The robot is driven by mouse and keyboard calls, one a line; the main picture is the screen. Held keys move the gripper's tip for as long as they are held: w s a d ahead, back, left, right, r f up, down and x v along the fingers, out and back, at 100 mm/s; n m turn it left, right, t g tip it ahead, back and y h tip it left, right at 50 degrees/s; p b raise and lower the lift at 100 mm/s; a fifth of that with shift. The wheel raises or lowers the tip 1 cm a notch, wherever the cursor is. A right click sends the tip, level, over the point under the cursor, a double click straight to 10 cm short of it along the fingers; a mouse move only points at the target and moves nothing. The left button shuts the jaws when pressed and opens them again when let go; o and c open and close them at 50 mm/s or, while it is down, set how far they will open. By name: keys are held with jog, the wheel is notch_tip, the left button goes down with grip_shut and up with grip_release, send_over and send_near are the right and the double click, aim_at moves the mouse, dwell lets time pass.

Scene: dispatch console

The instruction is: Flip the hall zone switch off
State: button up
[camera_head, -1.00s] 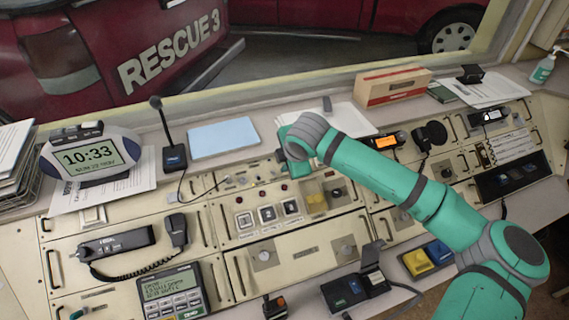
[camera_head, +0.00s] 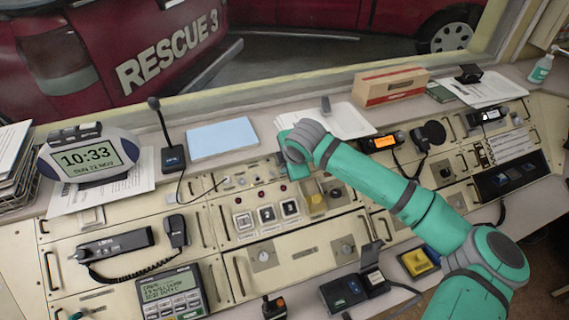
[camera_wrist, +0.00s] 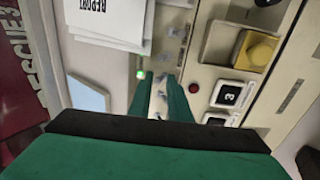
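A row of small metal toggle switches (camera_wrist: 161,95) runs along the cream console panel in the wrist view, with a lit green lamp (camera_wrist: 140,74) beside it. The labels are too small to read, so I cannot tell which is the hall zone switch. Part of the row also shows in the head view (camera_head: 240,181), left of my arm. My gripper (camera_wrist: 160,76) points down at this row, its two green fingers a narrow gap apart with toggles visible between them. I cannot tell whether a finger touches a toggle. In the head view my wrist hides the fingertips.
Numbered push buttons (camera_head: 266,214) and a yellow button (camera_head: 316,202) sit just below the row. A red lamp (camera_wrist: 194,88) is near the right finger. Papers (camera_head: 345,119) lie behind my wrist, a blue sheet (camera_head: 222,138) and a desk microphone (camera_head: 173,158) to the left.

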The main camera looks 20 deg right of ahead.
jog(key=shift+s+f, duration=0.1)
jog(key=shift+f, duration=0.05)
jog(key=shift+s+d+f, duration=0.1)
jog(key=shift+s+d, duration=0.05)
jog(key=shift+s, duration=0.15)
jog(key=shift+s+a+f, duration=0.15)
jog(key=shift+s+a, duration=0.05)
jog(key=shift+a, duration=0.05)
jog(key=shift+v, duration=0.8)
jog(key=v, duration=0.4)
jog(key=shift+s, duration=0.1)
